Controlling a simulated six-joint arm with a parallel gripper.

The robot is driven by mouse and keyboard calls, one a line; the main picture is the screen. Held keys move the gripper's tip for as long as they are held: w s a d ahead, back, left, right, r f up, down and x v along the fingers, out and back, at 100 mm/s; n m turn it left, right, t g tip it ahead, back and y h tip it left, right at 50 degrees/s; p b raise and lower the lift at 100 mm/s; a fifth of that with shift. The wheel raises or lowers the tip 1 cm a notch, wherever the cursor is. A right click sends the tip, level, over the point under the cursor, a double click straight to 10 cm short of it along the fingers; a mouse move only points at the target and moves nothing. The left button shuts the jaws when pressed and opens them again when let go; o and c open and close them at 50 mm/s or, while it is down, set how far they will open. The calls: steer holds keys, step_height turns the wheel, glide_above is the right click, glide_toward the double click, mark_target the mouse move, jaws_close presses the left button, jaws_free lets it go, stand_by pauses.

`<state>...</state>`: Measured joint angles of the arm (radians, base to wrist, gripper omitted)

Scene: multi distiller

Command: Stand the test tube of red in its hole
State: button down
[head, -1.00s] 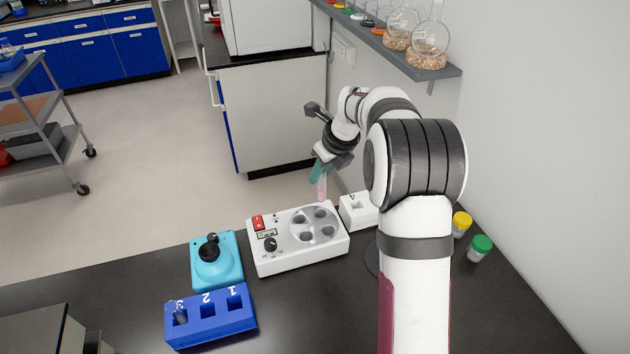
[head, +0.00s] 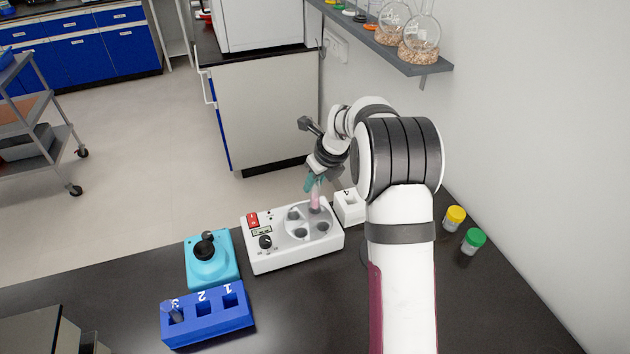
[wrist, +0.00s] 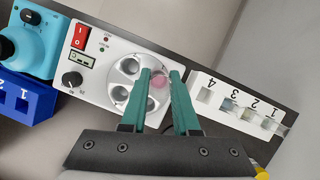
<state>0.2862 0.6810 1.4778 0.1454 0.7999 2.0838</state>
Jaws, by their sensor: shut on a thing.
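My gripper (head: 314,184) is shut on a pink-red test tube (head: 316,202) and holds it roughly upright over the white centrifuge (head: 265,258). The tube's lower end is at the far right hole of the round grey rotor (head: 310,222); I cannot tell whether the tip has entered it. The other rotor holes look empty. In the wrist view the tube (wrist: 158,80) shows end-on between my teal fingers (wrist: 161,76), over the rotor's right side. The tube and fingers hide the hole beneath.
A white numbered rack (wrist: 213,115) holding tubes stands right beside the centrifuge. A turquoise mixer (head: 212,267) and blue numbered rack (head: 207,330) with a tube in slot 3 stand left. Yellow-capped (head: 454,219) and green-capped (head: 473,241) jars stand right of my arm.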

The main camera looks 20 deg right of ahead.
mark_target(315, 195)
steer(key=shift+f, duration=2.25)
steer(key=c, duration=0.6)
jaws_free()
step_height(315, 195, up, 7)
steer(key=shift+r, duration=0.1)
